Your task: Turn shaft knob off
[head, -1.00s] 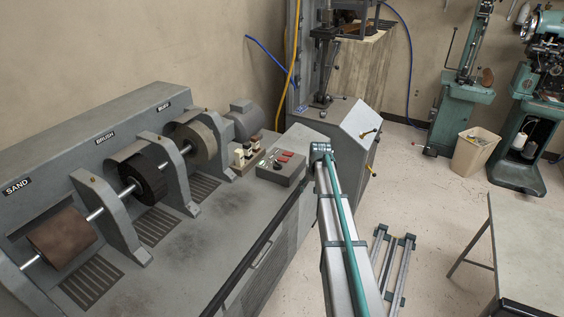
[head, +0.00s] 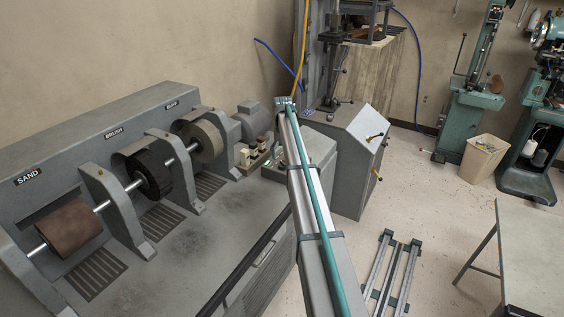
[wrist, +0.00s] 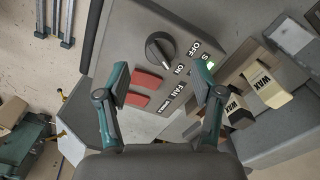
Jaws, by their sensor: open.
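The shaft knob (wrist: 160,50), round and black with a pale pointer line, is on the grey control box (wrist: 205,28) in the wrist view. The words OFF and ON are printed to its right; I cannot tell for sure which one the pointer marks. Two red switches (wrist: 147,80) sit below the knob, and a green light (wrist: 211,65) glows to the right. My gripper (wrist: 161,83) is open and empty, its fingers over the box to either side of the switches, below the knob in the picture. In the head view, my arm hides most of the box.
Wax blocks (wrist: 264,84) stand right of the box. The grey machine (head: 190,235) carries sanding, brush and buff wheels (head: 150,176) at the left. A grey cabinet (head: 343,170) stands behind, and metal rails (head: 390,275) lie on the floor at the right.

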